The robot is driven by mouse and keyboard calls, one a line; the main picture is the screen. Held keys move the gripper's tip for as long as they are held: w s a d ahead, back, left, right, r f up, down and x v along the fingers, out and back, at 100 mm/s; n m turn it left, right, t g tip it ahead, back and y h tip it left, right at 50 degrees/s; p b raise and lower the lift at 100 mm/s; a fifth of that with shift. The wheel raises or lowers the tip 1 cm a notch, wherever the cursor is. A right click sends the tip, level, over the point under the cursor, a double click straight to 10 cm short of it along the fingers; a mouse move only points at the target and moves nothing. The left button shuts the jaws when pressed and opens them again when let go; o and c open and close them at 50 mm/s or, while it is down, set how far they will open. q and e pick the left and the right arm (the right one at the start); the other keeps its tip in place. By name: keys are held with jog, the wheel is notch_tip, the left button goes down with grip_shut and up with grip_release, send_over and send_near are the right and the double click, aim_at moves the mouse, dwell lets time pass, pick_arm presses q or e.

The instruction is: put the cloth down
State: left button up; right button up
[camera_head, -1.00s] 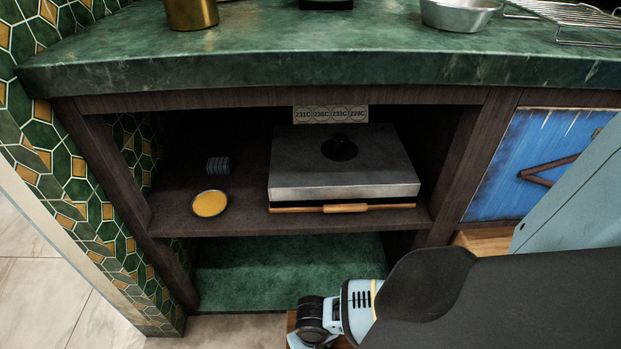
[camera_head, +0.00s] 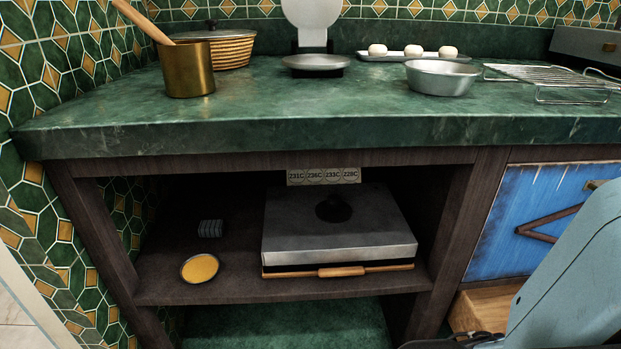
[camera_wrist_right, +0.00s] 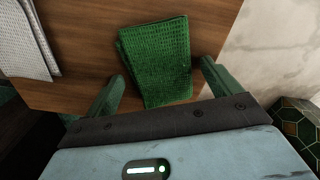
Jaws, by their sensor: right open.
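A folded green cloth (camera_wrist_right: 158,62) lies on a brown wooden surface (camera_wrist_right: 85,90) in the right wrist view. My right gripper (camera_wrist_right: 162,82) is open, with one finger on each side of the cloth's near part and a gap on both sides. In the head view only part of my right arm shows at the lower right, and the gripper itself is out of frame. My left gripper is in neither view.
A pale grey cloth (camera_wrist_right: 27,40) lies on the wood at left. The shelf holds a metal-topped box (camera_head: 338,240) and an orange-filled dish (camera_head: 200,268). A brass pot (camera_head: 187,70) and a metal bowl (camera_head: 442,78) stand on the green counter (camera_head: 300,100).

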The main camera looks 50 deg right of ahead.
pick_arm(q)
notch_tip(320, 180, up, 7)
jog(key=p, duration=0.6)
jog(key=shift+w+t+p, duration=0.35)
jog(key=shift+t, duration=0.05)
pick_arm(e)
notch_tip(320, 180, up, 12)
jog(key=shift+r, duration=0.15)
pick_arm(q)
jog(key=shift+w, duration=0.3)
